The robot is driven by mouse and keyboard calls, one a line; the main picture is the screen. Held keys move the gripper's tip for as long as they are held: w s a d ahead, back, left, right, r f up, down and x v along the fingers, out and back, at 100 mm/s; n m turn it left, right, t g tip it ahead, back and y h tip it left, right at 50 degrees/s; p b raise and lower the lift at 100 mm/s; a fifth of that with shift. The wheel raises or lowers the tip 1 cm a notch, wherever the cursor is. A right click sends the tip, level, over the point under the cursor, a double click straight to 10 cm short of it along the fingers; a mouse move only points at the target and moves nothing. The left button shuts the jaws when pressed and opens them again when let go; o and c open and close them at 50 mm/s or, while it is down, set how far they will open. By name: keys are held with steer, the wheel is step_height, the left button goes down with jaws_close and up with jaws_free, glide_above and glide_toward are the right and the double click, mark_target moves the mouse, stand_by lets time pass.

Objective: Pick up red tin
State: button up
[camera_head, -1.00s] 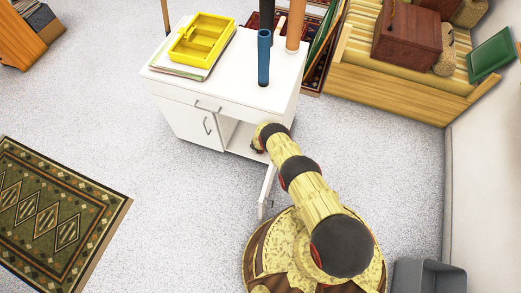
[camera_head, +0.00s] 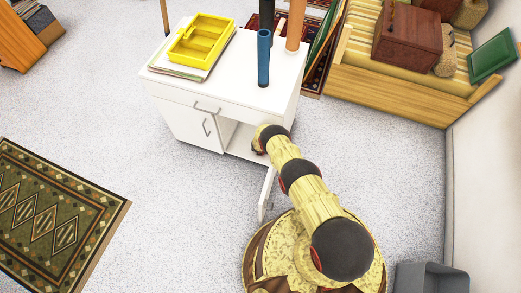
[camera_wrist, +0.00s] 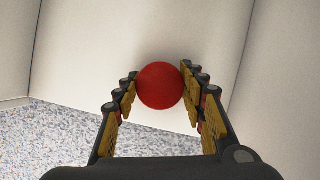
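The red tin (camera_wrist: 159,86) shows in the wrist view as a round red shape against pale cabinet panels. My gripper (camera_wrist: 160,82) has one finger on each side of it, and both fingertips appear to touch its sides. The gripper looks shut on the tin. Whether the tin still rests on the surface below cannot be told. In the head view, my arm reaches into the open lower compartment of the white cabinet (camera_head: 180,88). The tin and the fingertips are hidden there.
The open cabinet door (camera_head: 267,193) stands beside my arm. A yellow tray (camera_head: 202,39) and a blue cylinder (camera_head: 263,58) are on the cabinet top. A grey bin (camera_head: 432,279) is at lower right. A patterned rug (camera_head: 50,215) lies left; the floor between is clear.

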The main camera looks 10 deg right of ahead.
steer(key=c, duration=0.6)
steer(key=shift+c, duration=0.5)
steer(key=shift+a, duration=0.15)
steer(key=shift+s+a, duration=0.25)
steer(key=shift+a, duration=0.95)
steer(key=shift+s+a, duration=0.25)
steer(key=shift+a, duration=0.9)
steer(key=shift+s+a, duration=0.25)
steer(key=shift+a, duration=0.95)
steer(key=o, duration=1.3)
steer(key=shift+r, duration=0.1)
